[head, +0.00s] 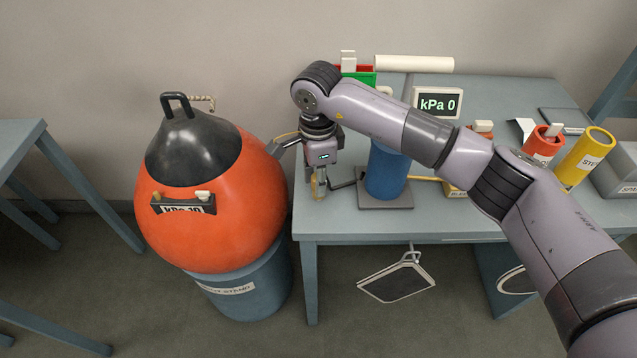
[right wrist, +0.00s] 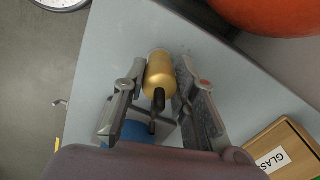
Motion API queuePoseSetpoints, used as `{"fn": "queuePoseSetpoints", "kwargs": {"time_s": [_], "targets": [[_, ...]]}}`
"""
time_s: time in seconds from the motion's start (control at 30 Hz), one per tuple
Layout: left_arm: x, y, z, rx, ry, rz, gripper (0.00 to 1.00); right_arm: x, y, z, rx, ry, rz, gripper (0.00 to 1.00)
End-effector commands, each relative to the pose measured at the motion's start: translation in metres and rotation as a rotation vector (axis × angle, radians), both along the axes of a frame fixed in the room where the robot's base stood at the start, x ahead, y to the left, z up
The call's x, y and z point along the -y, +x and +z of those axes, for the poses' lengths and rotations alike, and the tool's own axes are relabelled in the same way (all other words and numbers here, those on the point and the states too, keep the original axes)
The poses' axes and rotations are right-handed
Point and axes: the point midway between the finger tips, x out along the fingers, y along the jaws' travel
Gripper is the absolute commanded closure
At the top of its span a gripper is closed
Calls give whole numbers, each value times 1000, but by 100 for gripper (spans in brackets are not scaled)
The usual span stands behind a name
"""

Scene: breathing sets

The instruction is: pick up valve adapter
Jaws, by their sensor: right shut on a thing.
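The valve adapter appears to be the small brass-gold cylinder with a dark stem (right wrist: 160,72) in the right wrist view. My right gripper (right wrist: 161,84) is shut on it, one finger on each side. In the head view my right gripper (head: 319,188) points down at the left end of the blue-grey table, and a sliver of gold shows between its fingers. I cannot tell whether the adapter touches the tabletop. My left gripper is not in view.
A large orange ball with a black cap (head: 220,215) sits on a blue stand (head: 255,295) left of the table (head: 430,225). A blue cylinder (head: 384,175) stands close right of the gripper. A kPa display (head: 437,103) and orange and yellow cylinders (head: 588,157) are farther right.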

Motion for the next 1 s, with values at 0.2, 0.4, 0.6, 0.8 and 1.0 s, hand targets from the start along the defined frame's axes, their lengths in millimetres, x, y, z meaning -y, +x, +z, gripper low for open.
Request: {"fn": "queuePoseSetpoints", "kwargs": {"time_s": [0.2, 0.4, 0.6, 0.8, 1.0], "targets": [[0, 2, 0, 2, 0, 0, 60, 0, 0, 0, 1, 0, 0, 100], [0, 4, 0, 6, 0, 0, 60, 0, 0, 1, 1, 0, 0, 100], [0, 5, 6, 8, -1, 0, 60, 1, 1, 11, 3, 1, -1, 100], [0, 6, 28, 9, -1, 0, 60, 4, 3, 56, 5, 0, -7, 100], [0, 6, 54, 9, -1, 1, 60, 8, 3, 116, 5, 0, -13, 100]]}}
